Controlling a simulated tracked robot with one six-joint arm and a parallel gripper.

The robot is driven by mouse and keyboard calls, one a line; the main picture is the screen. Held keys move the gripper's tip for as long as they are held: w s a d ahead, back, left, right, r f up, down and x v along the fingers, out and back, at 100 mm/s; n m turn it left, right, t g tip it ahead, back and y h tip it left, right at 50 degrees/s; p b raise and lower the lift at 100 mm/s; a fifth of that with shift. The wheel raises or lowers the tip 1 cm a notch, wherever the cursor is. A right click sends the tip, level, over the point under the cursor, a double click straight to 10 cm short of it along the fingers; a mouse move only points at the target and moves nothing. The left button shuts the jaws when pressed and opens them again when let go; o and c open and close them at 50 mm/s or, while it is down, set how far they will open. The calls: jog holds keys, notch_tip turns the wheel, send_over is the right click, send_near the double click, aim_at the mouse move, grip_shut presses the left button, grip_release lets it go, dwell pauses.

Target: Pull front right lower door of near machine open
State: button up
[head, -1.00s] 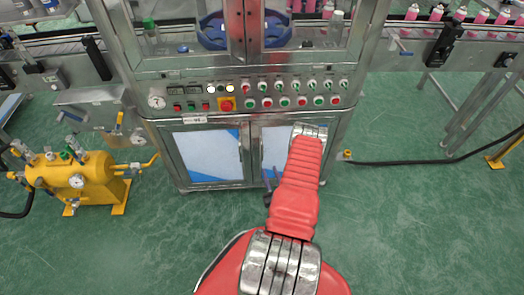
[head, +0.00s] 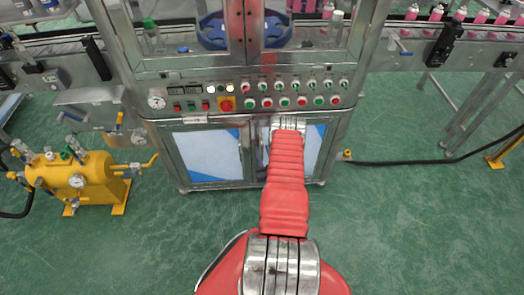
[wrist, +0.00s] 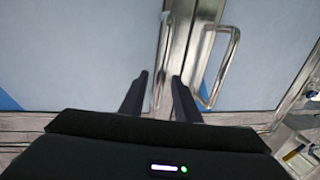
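The near machine's front right lower door (head: 313,152) is closed, with a pale panel and blue corner, partly hidden by my arm in the head view. The wrist view is upside down against the head view, so this door is its left panel (wrist: 75,50). The door's metal bar handle (wrist: 158,90) appears between my gripper's two dark fingers (wrist: 159,76). The fingers are apart, with gaps beside the bar, so my gripper is open. Whether they reach fully around the bar I cannot tell. In the head view my gripper is hidden behind my red arm.
The closed left lower door (head: 207,155) is beside it; its handle (wrist: 228,62) stands close beside one finger. The control panel (head: 250,97) is above the doors. A yellow tank unit (head: 80,180) stands at left, a black hose (head: 420,161) lies at right. Green floor in front is clear.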

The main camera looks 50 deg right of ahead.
jog(key=shift+x, duration=0.8)
jog(key=shift+c, duration=0.2)
grip_shut()
jog(key=shift+a, duration=0.25)
jog(key=shift+s+d, duration=0.1)
jog(key=shift+d, duration=0.05)
